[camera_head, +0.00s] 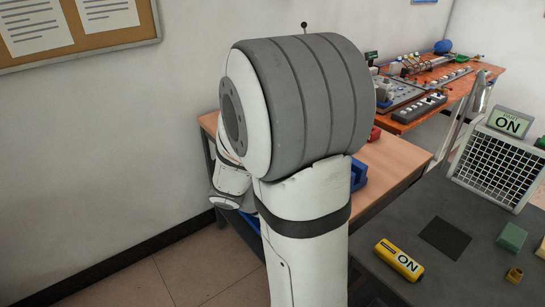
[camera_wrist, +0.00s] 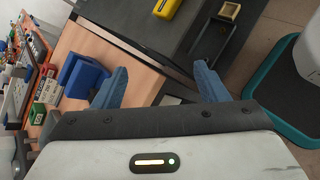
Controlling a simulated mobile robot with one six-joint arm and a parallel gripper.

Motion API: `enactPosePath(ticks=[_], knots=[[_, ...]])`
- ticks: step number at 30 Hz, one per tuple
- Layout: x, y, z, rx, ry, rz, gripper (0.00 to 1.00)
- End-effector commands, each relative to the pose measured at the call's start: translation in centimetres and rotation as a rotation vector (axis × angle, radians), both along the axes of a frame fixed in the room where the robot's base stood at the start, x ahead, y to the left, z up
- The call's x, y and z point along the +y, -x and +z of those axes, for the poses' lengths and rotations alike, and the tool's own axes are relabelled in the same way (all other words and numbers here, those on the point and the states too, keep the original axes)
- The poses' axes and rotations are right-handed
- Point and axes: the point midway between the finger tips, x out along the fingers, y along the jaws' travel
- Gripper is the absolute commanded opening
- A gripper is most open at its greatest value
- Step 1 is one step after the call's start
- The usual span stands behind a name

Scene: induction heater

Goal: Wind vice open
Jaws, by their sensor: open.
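A blue block-like object (camera_wrist: 80,72), which looks like the vice, sits on the wooden bench at the left in the wrist view. Part of a blue object also shows past my arm in the head view (camera_head: 358,172). No handle can be made out on it. My gripper (camera_wrist: 160,84) has its two blue fingers wide apart with nothing between them. Its left finger appears beside the blue object; whether they touch cannot be told. In the head view my arm hides the gripper and most of the bench around the vice.
The wooden bench (camera_head: 400,157) adjoins a dark table (camera_head: 400,235) with a yellow "ON" device (camera_head: 399,260), a green block (camera_head: 511,237) and a white grille unit (camera_head: 497,165). Control panels (camera_head: 400,100) stand on the far bench.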

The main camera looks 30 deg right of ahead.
Motion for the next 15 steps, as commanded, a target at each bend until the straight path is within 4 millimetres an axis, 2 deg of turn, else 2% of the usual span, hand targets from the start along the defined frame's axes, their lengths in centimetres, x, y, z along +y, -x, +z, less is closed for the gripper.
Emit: enactPosePath(ticks=[1, 6, 10, 15], knots=[[-1.8, -0.7, -0.5, 0.094, 0.061, 0.05, 0.67], [-6.8, -4.2, -2.0, 0.354, 0.258, 0.264, 0.67], [-9.3, -7.4, -4.2, 0.508, 0.375, 0.442, 0.67], [-10.7, -10.6, -7.3, 0.623, 0.472, 0.633, 0.67]])
